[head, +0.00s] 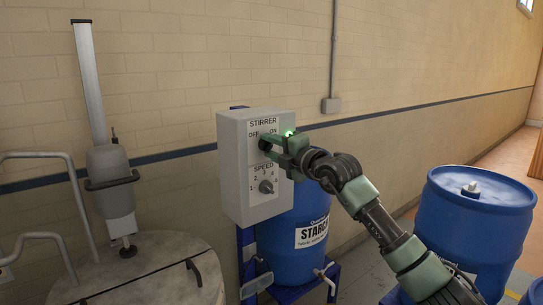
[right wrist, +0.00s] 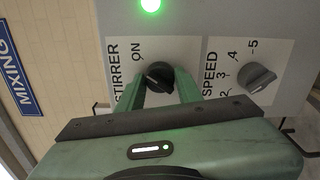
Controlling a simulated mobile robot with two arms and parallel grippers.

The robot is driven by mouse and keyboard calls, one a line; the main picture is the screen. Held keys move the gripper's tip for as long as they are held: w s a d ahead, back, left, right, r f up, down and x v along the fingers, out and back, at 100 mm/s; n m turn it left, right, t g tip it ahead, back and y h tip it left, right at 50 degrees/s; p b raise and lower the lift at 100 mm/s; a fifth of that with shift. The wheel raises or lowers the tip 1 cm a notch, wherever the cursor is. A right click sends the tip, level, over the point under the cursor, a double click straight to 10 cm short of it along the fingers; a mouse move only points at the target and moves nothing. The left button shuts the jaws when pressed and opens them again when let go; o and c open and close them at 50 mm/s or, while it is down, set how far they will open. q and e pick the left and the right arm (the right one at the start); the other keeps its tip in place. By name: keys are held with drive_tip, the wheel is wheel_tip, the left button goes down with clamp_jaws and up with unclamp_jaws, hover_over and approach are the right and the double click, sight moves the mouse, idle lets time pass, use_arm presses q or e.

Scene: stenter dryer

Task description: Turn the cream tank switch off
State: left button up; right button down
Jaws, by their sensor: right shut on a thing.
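A grey control box (head: 235,170) labelled STIRRER is on a blue post in the middle of the head view. Its upper black knob (right wrist: 158,75) sits between OFF and ON marks, and a green lamp (right wrist: 151,5) above it is lit. My right gripper (head: 265,147) reaches in from the right and is shut on this knob. In the right wrist view the two green fingers (right wrist: 159,93) are on either side of the knob. I cannot tell clearly which mark the knob points to. My left gripper is not in view.
A grey SPEED knob (head: 265,187) is just below the held one. A round lidded tank (head: 150,270) with a stirrer motor (head: 110,180) stands at left. A blue STARCH barrel (head: 290,255) is behind the box. Another blue barrel (head: 470,230) stands at right.

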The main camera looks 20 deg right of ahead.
drive_tip(key=n+b, duration=0.2)
drive_tip(key=b, duration=0.1)
drive_tip(key=shift+f+n, duration=0.35)
drive_tip(key=shift+n, duration=0.05)
drive_tip(key=n+b, duration=0.3)
drive_tip(key=n, duration=0.1)
drive_tip(key=shift+r, duration=0.1)
drive_tip(key=n+b, duration=0.3)
drive_tip(key=n, duration=0.2)
drive_tip(key=n+b, duration=0.1)
drive_tip(key=n, duration=0.3)
drive_tip(key=shift+r, duration=0.1)
drive_tip(key=shift+n, duration=0.3)
drive_tip(key=c, duration=0.9)
unclamp_jaws()
drive_tip(key=shift+r, duration=0.1)
drive_tip(key=shift+c, duration=0.2)
